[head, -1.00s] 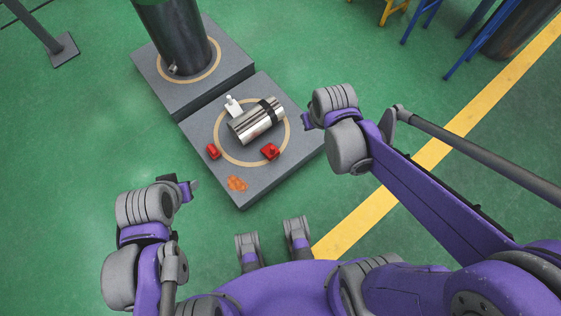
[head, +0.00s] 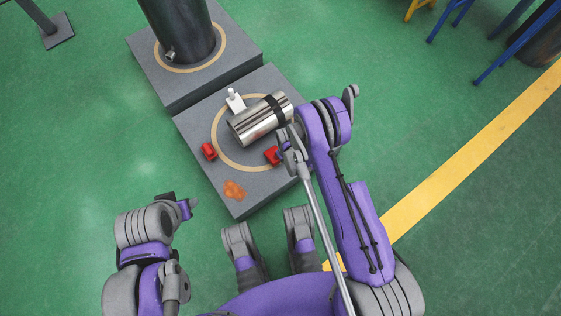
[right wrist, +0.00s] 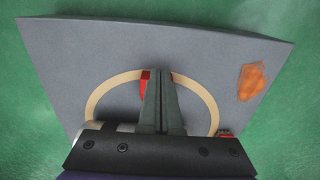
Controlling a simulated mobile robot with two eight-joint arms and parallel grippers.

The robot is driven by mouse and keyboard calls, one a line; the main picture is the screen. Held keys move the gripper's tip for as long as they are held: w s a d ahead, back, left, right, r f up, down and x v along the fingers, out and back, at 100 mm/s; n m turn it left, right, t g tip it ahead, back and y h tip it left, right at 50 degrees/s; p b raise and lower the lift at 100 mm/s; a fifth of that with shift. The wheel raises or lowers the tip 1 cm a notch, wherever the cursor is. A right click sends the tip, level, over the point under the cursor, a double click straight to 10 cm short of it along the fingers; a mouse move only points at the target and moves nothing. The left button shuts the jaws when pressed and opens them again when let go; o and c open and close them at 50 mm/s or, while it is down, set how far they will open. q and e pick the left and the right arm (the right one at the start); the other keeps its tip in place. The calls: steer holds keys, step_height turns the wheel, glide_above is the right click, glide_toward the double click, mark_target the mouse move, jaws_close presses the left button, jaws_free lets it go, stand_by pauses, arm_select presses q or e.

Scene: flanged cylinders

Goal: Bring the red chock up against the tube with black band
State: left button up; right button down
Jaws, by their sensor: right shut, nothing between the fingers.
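The tube with black band (head: 250,125) is a shiny metal cylinder lying on a grey platform (head: 246,205); its silver edge shows in the right wrist view (right wrist: 98,126). One red chock (head: 271,155) is on the near side of the tube, with a small gap; it is partly hidden behind the fingers in the right wrist view (right wrist: 145,82). A second red chock (head: 209,151) sits left of the tube. My right gripper (right wrist: 162,82) is shut and empty, close beside the nearer chock. My left gripper (head: 189,208) is off the platform; its jaws are unclear.
A white fitting (head: 235,101) stands behind the tube. An orange stain (head: 234,190) marks the platform's near corner. A dark upright cylinder (head: 180,30) stands on a second platform behind. Green floor surrounds the platforms; coloured stools are at the upper right.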

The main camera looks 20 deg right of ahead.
mark_target(270, 150)
step_height(270, 150, down, 10)
steer(key=b, duration=0.2)
steer(key=shift+f+b, duration=0.25)
steer(key=shift+b, duration=0.1)
steer(key=w, duration=0.1)
steer(key=w+a+b, duration=0.1)
steer(key=shift+w+f, duration=0.25)
steer(key=shift+w, duration=0.1)
arm_select(q)
steer(key=shift+s+x, duration=0.15)
steer(key=shift+x, duration=0.65)
steer(key=shift+s+x, duration=0.15)
steer(key=shift+x, duration=0.7)
arm_select(e)
steer(key=shift+w+a+r, duration=0.1)
steer(key=shift+w+a, duration=0.1)
steer(key=shift+w, duration=0.25)
arm_select(q)
steer(key=shift+f, duration=0.1)
